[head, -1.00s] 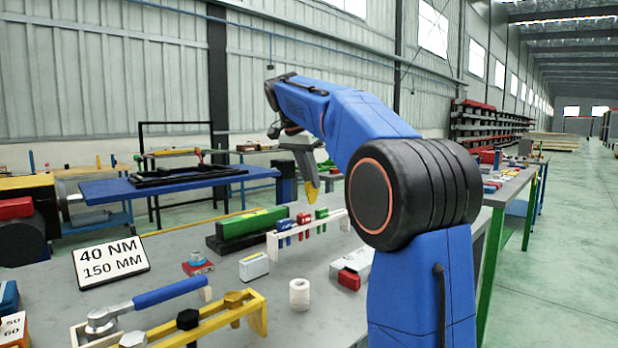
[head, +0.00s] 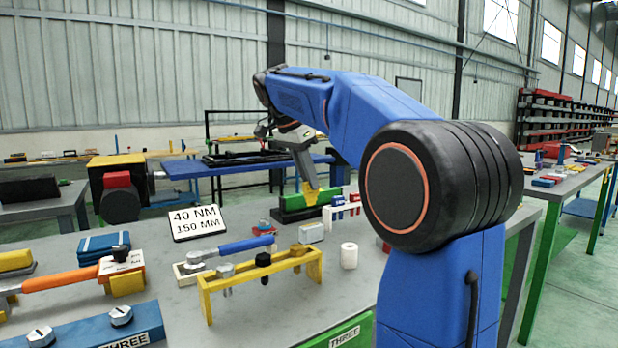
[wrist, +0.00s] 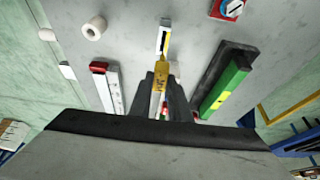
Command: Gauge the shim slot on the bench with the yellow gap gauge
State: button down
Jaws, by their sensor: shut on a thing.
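My gripper (head: 308,180) is shut on the yellow gap gauge (head: 312,191), which points down above the bench. In the wrist view the gauge (wrist: 160,77) shows between the fingers, with dark marks on its face. I cannot tell which block has the shim slot.
A white rack with coloured gauges (head: 341,216) stands near the green bar. A white roll (head: 349,256), a yellow bolt stand (head: 262,283), a blue-handled wrench (head: 232,246) and a 40 NM sign (head: 197,222) crowd the bench. Bare grey bench shows between them.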

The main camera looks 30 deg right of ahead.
aim_at(307, 192)
jog(key=shift+f, duration=0.1)
jog(key=shift+f, duration=2.65)
jog(key=shift+f, duration=1.55)
jog(key=shift+r, duration=0.1)
dwell(0.9)
jog(key=shift+r, duration=3.9)
